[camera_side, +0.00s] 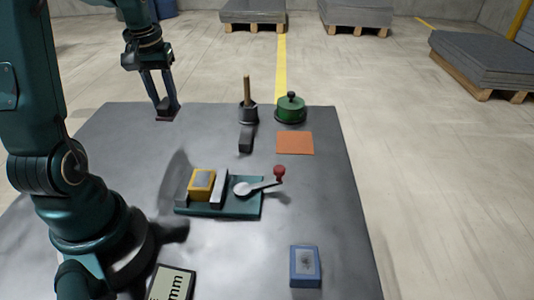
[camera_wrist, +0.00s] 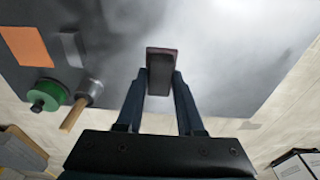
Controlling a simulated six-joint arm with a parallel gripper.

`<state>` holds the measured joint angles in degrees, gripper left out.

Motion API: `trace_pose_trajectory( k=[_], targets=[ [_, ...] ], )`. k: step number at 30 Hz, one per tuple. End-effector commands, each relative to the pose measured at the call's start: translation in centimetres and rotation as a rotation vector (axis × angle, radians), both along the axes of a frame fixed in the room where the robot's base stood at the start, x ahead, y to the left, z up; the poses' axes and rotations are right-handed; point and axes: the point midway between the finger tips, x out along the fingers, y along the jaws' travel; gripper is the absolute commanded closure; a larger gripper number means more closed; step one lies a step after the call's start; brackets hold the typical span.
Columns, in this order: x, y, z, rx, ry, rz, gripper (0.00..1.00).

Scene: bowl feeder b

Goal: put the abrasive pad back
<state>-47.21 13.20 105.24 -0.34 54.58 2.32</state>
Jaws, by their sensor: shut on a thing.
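The abrasive pad (camera_side: 164,115) appears to be the dark block with a maroon underside between my fingers near the table's far left edge. My gripper (camera_side: 164,103) points down and is shut on it. In the wrist view the pad (camera_wrist: 160,72) sits between the fingertips of my gripper (camera_wrist: 160,80), its long side running away from the palm. Whether its underside touches the table or hangs just above is hard to tell. A flat orange rectangle (camera_side: 295,143) lies bare at the back right and also shows in the wrist view (camera_wrist: 25,46).
Right of my gripper stand a dark pot with a wooden handle (camera_side: 247,92), a green lidded pot (camera_side: 291,108) and a dark grey block (camera_side: 246,140). A teal clamp fixture (camera_side: 220,210) holds a yellow block (camera_side: 202,183). A blue block (camera_side: 305,267) lies front right.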

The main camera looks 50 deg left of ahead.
Motion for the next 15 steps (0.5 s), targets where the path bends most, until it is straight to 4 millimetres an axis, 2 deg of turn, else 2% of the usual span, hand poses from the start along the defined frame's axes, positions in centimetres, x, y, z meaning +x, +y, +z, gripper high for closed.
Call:
trace_pose_trajectory(
  k=[3, 9, 15],
  targets=[
    [2.3, -1.8, -1.7, -0.003, 0.004, -0.012, 1.0],
    [5.5, -4.0, -4.1, -0.002, 0.002, -0.009, 1.0],
    [7.0, -5.0, -5.1, 0.0, 0.0, -0.003, 1.0]
  ],
)
